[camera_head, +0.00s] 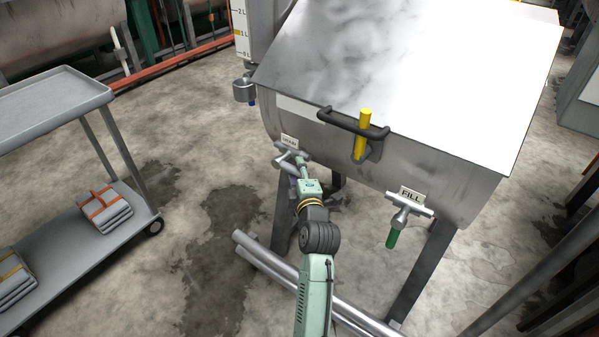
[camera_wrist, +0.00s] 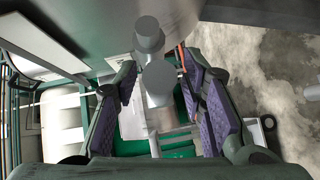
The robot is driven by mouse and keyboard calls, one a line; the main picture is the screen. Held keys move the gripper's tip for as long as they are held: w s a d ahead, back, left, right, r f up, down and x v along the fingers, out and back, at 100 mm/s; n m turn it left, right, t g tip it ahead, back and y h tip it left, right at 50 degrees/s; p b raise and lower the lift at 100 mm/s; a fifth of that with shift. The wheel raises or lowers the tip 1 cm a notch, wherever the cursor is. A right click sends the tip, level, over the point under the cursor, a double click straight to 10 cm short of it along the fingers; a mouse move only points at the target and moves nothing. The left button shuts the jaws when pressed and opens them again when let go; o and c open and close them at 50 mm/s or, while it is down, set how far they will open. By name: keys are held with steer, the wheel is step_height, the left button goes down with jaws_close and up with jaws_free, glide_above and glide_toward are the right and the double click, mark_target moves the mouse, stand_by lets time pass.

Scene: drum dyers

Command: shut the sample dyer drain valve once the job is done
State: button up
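The sample dyer (camera_head: 430,165) is a steel drum with a large pale sloping lid. Its left valve (camera_head: 284,148) is a grey fitting under a small white label, whose lettering I cannot read clearly. My gripper (camera_head: 298,168) is right at this valve and partly hides it. In the wrist view, my gripper (camera_wrist: 165,95) has its purple-padded fingers spread apart. The grey valve parts (camera_wrist: 157,82) stand between them, with visible gaps to both pads. I cannot tell whether the valve is open or shut.
The FILL valve (camera_head: 410,205), with a green end, is at the right of the drum. A black handle (camera_head: 340,124) and a yellow lever (camera_head: 362,135) are above. A grey cart (camera_head: 60,265) stands left. Steel pipes (camera_head: 265,262) run low beneath my arm. The floor looks wet in patches.

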jaws_close()
stand_by(0.6)
